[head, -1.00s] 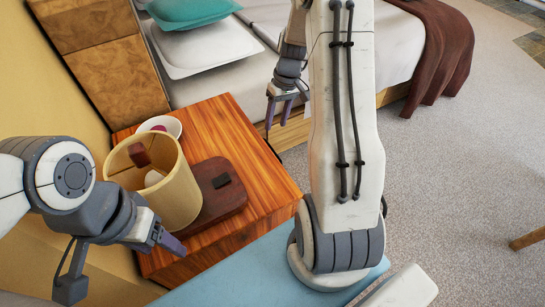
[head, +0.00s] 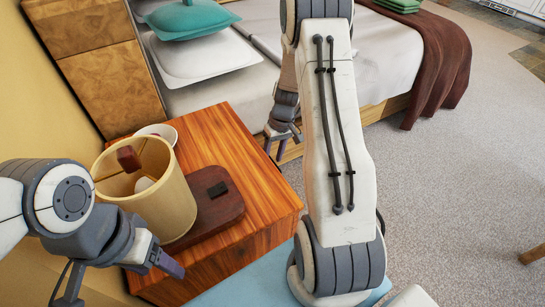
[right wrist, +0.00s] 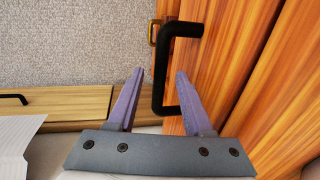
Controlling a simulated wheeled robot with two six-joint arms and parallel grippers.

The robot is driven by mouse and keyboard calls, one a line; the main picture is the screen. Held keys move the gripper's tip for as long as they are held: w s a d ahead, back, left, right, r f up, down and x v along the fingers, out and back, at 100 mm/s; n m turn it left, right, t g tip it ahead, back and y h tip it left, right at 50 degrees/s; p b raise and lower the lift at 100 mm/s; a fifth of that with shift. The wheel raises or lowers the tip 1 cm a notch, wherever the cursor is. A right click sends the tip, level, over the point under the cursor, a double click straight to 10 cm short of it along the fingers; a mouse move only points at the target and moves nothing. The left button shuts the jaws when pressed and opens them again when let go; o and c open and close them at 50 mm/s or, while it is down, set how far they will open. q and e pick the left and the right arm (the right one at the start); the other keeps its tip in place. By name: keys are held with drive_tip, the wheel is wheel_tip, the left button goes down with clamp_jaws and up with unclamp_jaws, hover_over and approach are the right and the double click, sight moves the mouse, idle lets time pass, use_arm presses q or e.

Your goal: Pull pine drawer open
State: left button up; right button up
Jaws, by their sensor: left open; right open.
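The orange wood nightstand (head: 245,160) stands beside the bed. In the right wrist view its wood front (right wrist: 208,75) carries a black bar handle (right wrist: 162,75). I take this as the pine drawer, and no opening gap shows. My right gripper (right wrist: 160,72) is open, with the handle between its two fingers; I cannot tell whether they touch it. In the head view my right gripper (head: 277,148) is low beside the nightstand, and the handle is hidden there. My left gripper (head: 172,266) is open and empty near the nightstand's near left part.
On the nightstand are a yellow open cylinder (head: 160,205), a dark wooden block (head: 212,215) and a white bowl (head: 168,130). The bed (head: 385,60) has a light wood drawer (right wrist: 70,102) with a small black handle (right wrist: 14,99).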

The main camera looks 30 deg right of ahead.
clamp_jaws()
idle(1.4)
